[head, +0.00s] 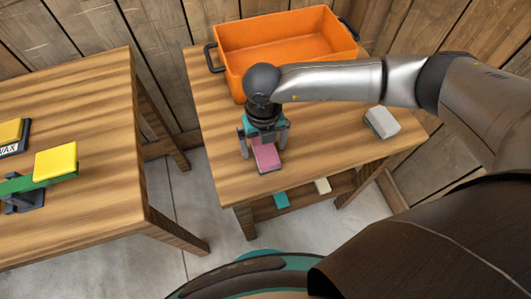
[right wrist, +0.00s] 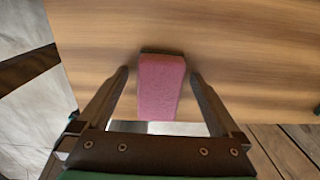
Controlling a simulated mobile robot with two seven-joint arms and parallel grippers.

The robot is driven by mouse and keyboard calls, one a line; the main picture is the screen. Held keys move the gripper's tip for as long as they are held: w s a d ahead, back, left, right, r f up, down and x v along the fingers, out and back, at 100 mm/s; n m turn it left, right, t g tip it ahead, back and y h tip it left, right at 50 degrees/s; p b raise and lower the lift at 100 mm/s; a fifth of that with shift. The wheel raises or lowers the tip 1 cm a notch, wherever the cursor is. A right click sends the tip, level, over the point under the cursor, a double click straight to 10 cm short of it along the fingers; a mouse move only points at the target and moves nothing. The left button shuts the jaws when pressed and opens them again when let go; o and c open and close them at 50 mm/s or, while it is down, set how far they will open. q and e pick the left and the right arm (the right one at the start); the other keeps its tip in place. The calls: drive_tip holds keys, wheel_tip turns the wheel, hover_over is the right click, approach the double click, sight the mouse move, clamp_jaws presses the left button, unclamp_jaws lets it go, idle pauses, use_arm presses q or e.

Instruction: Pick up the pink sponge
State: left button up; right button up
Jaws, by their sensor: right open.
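The pink sponge (head: 266,156) lies on the wooden table (head: 222,135) near its front edge. My right gripper (head: 265,137) is right over it, pointing down, with its fingers open. In the right wrist view the pink sponge (right wrist: 161,84) lies between the two open fingers of the right gripper (right wrist: 158,78). A gap shows on both sides, so the fingers do not close on it. The sponge's near end is partly hidden by the gripper body. My left gripper is not in view.
An orange crate (head: 245,60) with dark handles stands at the back of the table. A grey-white block (head: 381,122) lies to the right. A teal piece (head: 281,200) and a cream piece (head: 322,186) sit on the lower shelf. A second table (head: 100,150) at left holds a yellow block (head: 56,161).

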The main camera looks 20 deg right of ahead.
drive_tip(key=shift+f, duration=0.1)
drive_tip(key=c, duration=1.4)
